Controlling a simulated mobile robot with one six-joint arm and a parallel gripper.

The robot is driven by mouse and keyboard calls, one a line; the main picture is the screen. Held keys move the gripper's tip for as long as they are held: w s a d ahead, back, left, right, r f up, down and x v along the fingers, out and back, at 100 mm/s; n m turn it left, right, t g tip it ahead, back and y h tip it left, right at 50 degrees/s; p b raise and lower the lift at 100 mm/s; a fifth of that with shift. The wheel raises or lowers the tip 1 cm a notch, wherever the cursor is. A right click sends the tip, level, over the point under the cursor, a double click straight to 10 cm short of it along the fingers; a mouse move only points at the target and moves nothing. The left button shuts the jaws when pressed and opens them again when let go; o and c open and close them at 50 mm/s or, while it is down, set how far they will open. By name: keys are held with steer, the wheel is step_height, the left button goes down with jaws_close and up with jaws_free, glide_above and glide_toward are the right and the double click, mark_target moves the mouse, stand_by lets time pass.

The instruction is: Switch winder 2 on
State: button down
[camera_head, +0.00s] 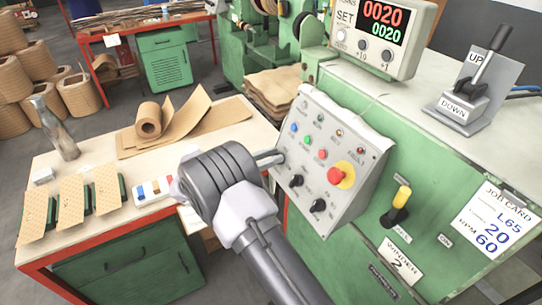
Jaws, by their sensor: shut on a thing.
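The green winder (340,250) stands at the right, with a "WINDER 2" card (400,264) on its front. Above the card is a lever with a yellow handle (403,196) on a black base. The handle points up, leaning slightly right. Below it are a small label (400,233) too blurred to read surely and an "ON" label (445,240) to its right. My gripper (270,158) is at the left edge of the grey control panel (338,220), apart from the yellow lever. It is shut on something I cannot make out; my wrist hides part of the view.
The panel carries small lamps, buttons, black knobs and a red emergency button (341,173). An UP/DOWN lever (488,60) and a counter display (384,25) sit on top. A job card (490,220) hangs at the right. A workbench (100,160) with paper and parts stands left.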

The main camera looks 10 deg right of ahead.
steer(key=m, duration=0.1)
steer(key=m+g+p, duration=0.1)
steer(key=m, duration=0.1)
steer(key=m+g, duration=0.1)
steer(key=m, duration=0.1)
steer(key=shift+s+f+p, duration=0.1)
steer(key=shift+s+p, duration=0.15)
steer(key=shift+p, duration=0.15)
steer(key=m+g, duration=0.1)
steer(key=m, duration=0.1)
steer(key=m+g+p, duration=0.1)
steer(key=m, duration=0.2)
steer(key=shift+s+d+f+m+g, duration=0.1)
steer(key=shift+s+f+m+g, duration=0.1)
steer(key=shift+m+g, duration=0.1)
steer(key=m+y, duration=0.1)
steer(key=m, duration=0.2)
steer(key=m+g+y, duration=0.1)
steer(key=m, duration=0.2)
steer(key=shift+s+f+g+p, duration=0.1)
steer(key=shift+s+g+p, duration=0.05)
steer(key=shift+g+p, duration=0.2)
steer(key=shift+m+y, duration=0.6)
steer(key=shift+m, duration=1.1)
